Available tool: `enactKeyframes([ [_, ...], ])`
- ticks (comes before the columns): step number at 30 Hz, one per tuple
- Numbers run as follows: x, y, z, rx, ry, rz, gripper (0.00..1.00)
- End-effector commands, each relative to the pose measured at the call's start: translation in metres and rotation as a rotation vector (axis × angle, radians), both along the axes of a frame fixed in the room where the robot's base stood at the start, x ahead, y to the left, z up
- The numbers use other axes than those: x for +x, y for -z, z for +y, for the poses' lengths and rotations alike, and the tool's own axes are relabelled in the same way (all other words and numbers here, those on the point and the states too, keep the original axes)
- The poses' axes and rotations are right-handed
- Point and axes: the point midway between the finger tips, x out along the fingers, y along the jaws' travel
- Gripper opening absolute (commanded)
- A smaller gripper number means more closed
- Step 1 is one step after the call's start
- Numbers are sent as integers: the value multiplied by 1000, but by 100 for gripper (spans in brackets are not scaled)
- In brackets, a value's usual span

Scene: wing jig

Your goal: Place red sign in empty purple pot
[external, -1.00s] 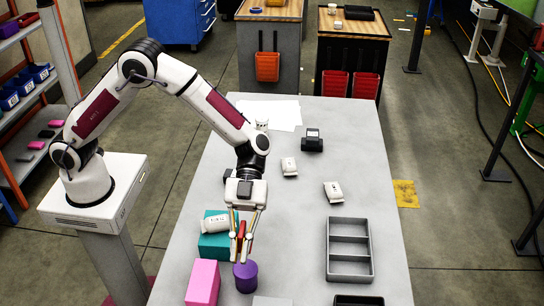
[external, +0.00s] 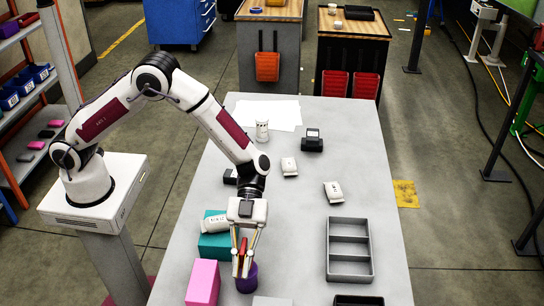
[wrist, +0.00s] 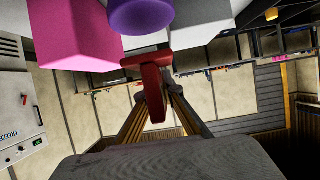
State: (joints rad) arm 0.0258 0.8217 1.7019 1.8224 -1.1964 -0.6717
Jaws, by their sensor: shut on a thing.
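My gripper (external: 241,272) is shut on the red sign (external: 243,250), which shows between the fingers. In the wrist view the red sign (wrist: 152,88) is T-shaped and sits at the fingertips (wrist: 160,92). The purple pot (external: 248,280) stands near the table's front, just below and behind the fingers, which partly cover it. In the wrist view the purple pot (wrist: 140,14) is at the top edge, close beyond the sign. I cannot tell whether sign and pot touch. The inside of the pot is hidden.
A pink block (external: 202,284) stands left of the pot. A teal box (external: 210,246) with a white packet (external: 215,224) is behind it. A grey compartment tray (external: 371,250) lies to the right. White packets (external: 289,167) and a dark device (external: 312,140) are farther back.

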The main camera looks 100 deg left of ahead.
Motion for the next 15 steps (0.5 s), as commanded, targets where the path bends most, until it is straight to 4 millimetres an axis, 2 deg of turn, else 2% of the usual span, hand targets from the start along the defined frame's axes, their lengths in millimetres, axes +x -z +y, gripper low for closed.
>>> enactKeyframes([
  [9, 0, 30, 0, 1, 0, 1, 0],
  [15, 0, 33, 0, 0, 0, 0, 0],
])
